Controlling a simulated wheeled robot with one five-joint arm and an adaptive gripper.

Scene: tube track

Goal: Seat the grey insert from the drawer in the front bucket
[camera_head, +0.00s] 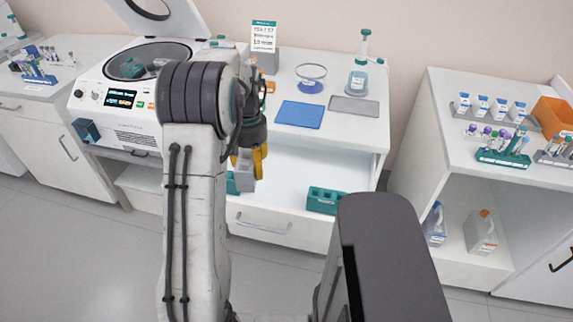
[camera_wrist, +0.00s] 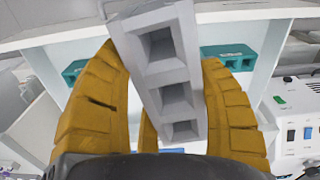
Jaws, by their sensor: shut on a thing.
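My gripper (camera_head: 258,162), with yellow fingers, is shut on the grey insert (camera_head: 244,172) above the open drawer (camera_head: 285,180). In the wrist view the insert (camera_wrist: 165,62) sits tilted between the fingers, with a row of square holes facing the camera. The centrifuge (camera_head: 125,120) stands to the left with its lid (camera_head: 175,15) raised. Its round chamber (camera_head: 120,62) is open and shows teal parts inside. My arm covers part of the centrifuge's right side, and I cannot tell which bucket is the front one.
A teal block (camera_head: 325,200) lies in the drawer's right end; another (camera_head: 232,184) is partly hidden at the left. The counter holds a blue mat (camera_head: 300,114), a grey mat (camera_head: 355,106), a glass bowl (camera_head: 311,78) and a bottle (camera_head: 357,80). The raised lid stands beside the arm.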

